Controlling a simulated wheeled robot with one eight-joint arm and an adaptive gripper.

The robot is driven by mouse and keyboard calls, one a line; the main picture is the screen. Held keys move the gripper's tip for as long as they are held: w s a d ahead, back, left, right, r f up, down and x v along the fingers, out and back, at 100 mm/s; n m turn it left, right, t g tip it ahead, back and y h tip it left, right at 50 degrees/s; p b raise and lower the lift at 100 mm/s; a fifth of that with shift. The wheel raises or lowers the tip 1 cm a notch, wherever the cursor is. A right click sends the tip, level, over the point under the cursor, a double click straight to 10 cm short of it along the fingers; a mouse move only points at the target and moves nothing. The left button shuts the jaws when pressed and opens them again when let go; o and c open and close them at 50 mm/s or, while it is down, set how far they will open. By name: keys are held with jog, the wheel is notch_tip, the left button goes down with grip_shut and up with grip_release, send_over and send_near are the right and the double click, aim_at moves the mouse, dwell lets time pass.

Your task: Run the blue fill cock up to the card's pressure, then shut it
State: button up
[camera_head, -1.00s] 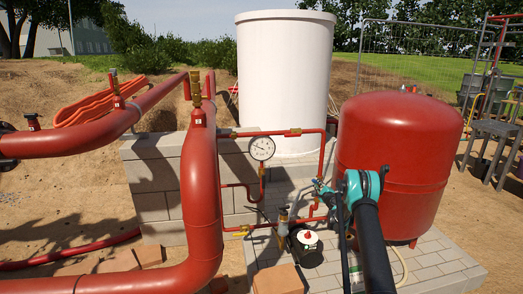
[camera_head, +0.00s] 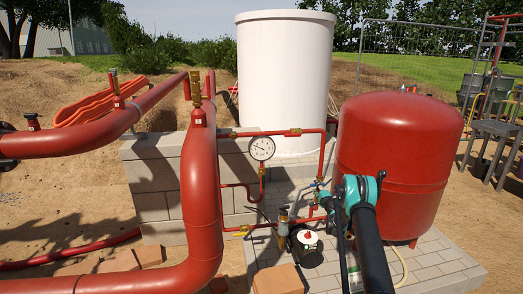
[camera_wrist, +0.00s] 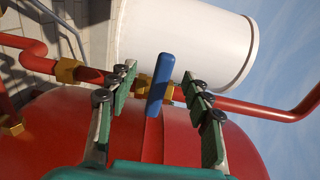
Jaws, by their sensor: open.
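The blue fill cock (camera_wrist: 160,85) shows in the wrist view as a blue lever on a brass body on the red pipe. It stands between the two fingers of my gripper (camera_wrist: 157,80), with a gap on each side. My gripper is open. In the head view my gripper (camera_head: 326,188) is at the small pipework left of the red vessel, seen from behind, and mostly hides the cock. The round pressure gauge (camera_head: 262,148) has a white face and a dark needle; its numbers are too small to read. A small white card (camera_head: 355,277) shows low beside my arm.
The red expansion vessel (camera_head: 400,150) stands close on the right of my gripper. Thick red pipes (camera_head: 203,190) rise at the left. A white tank (camera_head: 285,80) stands behind.

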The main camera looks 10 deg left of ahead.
jog(key=shift+o, duration=0.7)
jog(key=v, duration=0.7)
